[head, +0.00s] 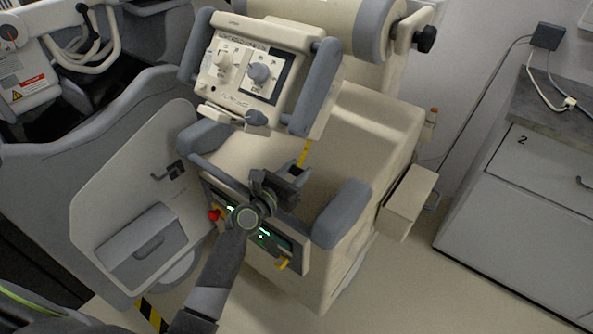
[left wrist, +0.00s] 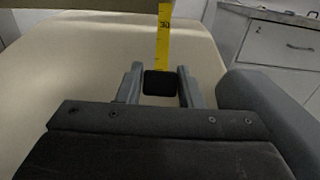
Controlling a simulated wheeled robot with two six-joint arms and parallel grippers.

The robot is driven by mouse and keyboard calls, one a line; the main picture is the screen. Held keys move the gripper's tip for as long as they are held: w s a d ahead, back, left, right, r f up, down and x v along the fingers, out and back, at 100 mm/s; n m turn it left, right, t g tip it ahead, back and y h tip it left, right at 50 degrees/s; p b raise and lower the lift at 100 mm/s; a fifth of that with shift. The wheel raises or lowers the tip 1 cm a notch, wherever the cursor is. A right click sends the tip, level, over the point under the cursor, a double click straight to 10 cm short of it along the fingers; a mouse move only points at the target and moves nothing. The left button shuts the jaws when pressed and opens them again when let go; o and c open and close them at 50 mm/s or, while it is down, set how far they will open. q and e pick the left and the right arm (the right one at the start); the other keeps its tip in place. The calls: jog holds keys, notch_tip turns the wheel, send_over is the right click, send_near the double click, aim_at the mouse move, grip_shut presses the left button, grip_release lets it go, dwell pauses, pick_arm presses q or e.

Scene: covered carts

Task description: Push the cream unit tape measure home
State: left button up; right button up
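The cream unit (head: 352,130) stands in the middle of the head view. Its yellow tape measure (head: 304,153) is drawn out over the cream top and ends in a black block at my left gripper (head: 290,178). In the left wrist view the tape (left wrist: 164,40) shows the number 30, and the black block (left wrist: 160,84) fills the gap between the fingertips of my left gripper (left wrist: 161,78). The fingers look shut on this block, though the contact faces are hidden. My right gripper is not in view.
A control panel (head: 250,72) with grey side handles rises behind the gripper. Grey bumpers (head: 342,213) flank the unit's front, which has a red button (head: 214,215). A grey unit (head: 140,215) stands close on the left, a drawer cabinet (head: 530,205) on the right.

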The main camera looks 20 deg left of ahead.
pick_arm(q)
grip_shut()
jog(key=shift+w+d+r+p, duration=0.1)
jog(key=shift+w+r+p, duration=0.15)
jog(key=shift+r+p, duration=0.35)
jog(key=shift+w+d+r+p, duration=0.3)
jog(key=shift+w+r+p, duration=0.45)
jog(key=shift+w+p, duration=0.1)
grip_release()
jog(key=o, duration=0.5)
jog(key=shift+s, duration=0.1)
jog(key=shift+c, duration=0.2)
